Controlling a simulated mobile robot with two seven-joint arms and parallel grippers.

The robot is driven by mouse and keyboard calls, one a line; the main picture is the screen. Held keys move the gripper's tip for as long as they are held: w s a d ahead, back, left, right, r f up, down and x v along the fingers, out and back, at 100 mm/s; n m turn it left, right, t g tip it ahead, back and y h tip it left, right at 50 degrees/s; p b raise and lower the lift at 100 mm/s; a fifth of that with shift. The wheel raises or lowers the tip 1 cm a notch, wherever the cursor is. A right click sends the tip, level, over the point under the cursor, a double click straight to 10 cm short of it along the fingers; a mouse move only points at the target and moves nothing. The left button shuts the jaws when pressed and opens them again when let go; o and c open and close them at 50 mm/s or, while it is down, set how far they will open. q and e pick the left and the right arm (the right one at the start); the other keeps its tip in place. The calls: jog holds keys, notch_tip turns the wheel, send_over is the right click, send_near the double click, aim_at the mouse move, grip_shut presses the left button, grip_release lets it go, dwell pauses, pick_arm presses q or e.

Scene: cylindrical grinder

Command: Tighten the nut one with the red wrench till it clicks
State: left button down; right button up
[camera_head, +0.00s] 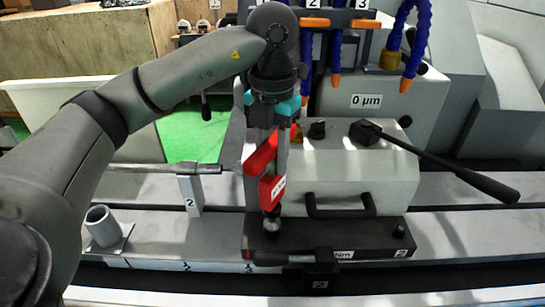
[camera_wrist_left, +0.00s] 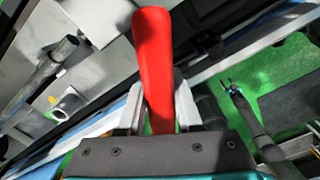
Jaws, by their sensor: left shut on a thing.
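The red wrench (camera_head: 270,188) is between the fingers of my left gripper (camera_head: 266,172), above the left end of the dark base plate. In the left wrist view the red handle (camera_wrist_left: 155,50) runs between the two fingers. A round metal nut or bolt head (camera_head: 271,223) sits on the plate just below the wrench. I cannot tell whether the wrench touches it, nor read a number on it. Another small fastener (camera_head: 399,231) is at the plate's right end.
A pale machine block (camera_head: 350,180) with a handle and a long black lever (camera_head: 450,168) stands right of the wrench. Blue hoses (camera_head: 418,35) hang behind.

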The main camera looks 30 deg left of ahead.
aim_at(272, 139)
pick_arm(q)
jog(key=shift+r+p, duration=1)
jog(key=shift+r, duration=0.6)
